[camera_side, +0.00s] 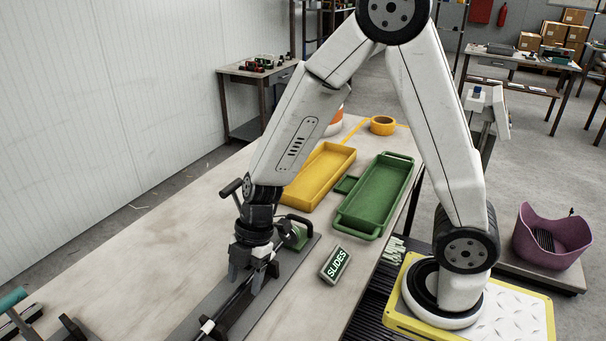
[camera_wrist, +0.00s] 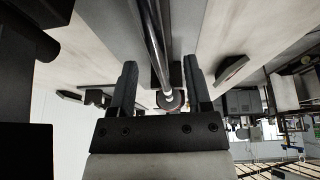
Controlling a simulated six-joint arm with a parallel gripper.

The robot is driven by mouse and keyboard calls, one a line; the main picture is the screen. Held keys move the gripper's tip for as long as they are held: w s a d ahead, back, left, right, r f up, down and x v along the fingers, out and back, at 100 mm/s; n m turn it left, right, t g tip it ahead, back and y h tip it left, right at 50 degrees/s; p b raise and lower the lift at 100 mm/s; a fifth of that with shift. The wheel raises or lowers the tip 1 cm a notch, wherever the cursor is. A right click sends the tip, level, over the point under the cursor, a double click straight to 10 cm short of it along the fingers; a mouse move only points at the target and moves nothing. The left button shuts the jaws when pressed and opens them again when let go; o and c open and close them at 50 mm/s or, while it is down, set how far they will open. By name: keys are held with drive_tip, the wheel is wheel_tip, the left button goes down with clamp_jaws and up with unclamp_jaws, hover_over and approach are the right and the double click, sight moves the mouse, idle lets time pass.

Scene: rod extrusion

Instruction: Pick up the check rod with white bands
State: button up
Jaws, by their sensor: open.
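The check rod (camera_side: 233,299) is a thin dark rod lying along a grey fixture plate (camera_side: 196,318), with a white band near its near end in the side view. In the wrist view the rod (camera_wrist: 154,40) runs down between the fingers, with a white band near a reddish round part. My gripper (camera_side: 246,281) points down over the rod, its fingers low beside it. In the wrist view my gripper (camera_wrist: 160,68) is open, one finger on each side of the rod with gaps. The far part of the rod is partly hidden by my gripper.
A black-handled clamp with a green part (camera_side: 297,236) stands just behind my gripper. A yellow tray (camera_side: 320,172) and green tray (camera_side: 377,190) sit farther back. The bench's left part is mostly clear.

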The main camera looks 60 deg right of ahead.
sight(245, 281)
clamp_jaws()
wheel_tip(245, 281, up, 18)
idle(1.1)
drive_tip(key=shift+r, duration=0.15)
idle(0.4)
